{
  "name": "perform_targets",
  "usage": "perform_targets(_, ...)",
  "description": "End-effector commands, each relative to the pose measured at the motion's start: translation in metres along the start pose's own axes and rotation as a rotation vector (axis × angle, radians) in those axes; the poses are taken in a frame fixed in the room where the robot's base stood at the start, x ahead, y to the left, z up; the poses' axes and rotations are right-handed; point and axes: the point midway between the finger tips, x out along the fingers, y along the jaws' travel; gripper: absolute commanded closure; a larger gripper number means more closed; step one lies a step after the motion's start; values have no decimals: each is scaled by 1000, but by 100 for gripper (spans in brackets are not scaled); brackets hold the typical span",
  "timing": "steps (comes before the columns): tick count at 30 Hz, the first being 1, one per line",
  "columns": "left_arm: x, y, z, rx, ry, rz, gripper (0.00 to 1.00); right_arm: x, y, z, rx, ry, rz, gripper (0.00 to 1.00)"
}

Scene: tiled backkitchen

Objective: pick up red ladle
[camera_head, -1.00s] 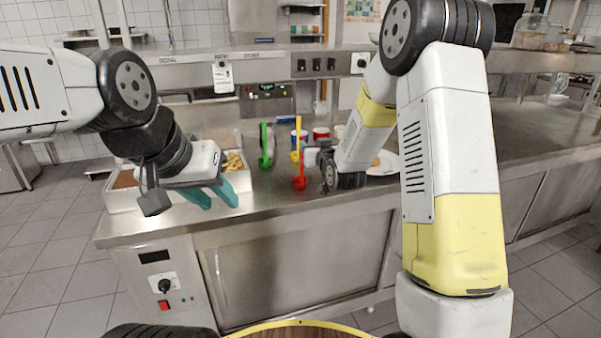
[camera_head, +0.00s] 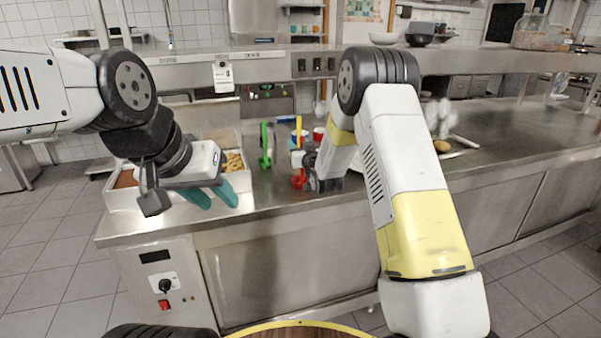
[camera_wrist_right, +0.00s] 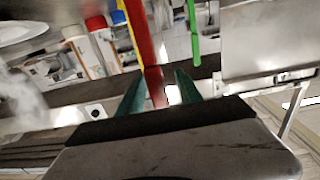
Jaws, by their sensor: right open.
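My left gripper (camera_head: 210,195) is open and empty, in front of the white box at the left.
A green ladle (camera_head: 265,147) is left of the red one, and a yellow ladle (camera_head: 298,128) is close behind it. Red-topped cups stand behind on the steel counter (camera_head: 500,125). A white box (camera_head: 240,185) holds yellowish food. A shelf runs above the counter.

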Motion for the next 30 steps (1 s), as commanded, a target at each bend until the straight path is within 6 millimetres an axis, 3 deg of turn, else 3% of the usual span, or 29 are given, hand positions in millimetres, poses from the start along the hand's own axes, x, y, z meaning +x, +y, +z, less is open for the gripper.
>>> perform_targets(5, 0, 0, 0, 0, 0, 0, 64, 0, 0, 0, 0, 0, 0, 58)
perform_targets(9, 0, 0, 0, 0, 0, 0, 64, 0, 0, 0, 0, 0, 0, 86)
perform_targets(12, 0, 0, 0, 0, 0, 0, 64, 0, 0, 0, 0, 0, 0, 100)
perform_targets(23, 0, 0, 0, 0, 0, 0, 64, 0, 0, -1, 0, 1, 0, 100)
perform_targets(30, 0, 0, 0, 0, 0, 0, 64, 0, 0, -19, 1, 3, 1, 100)
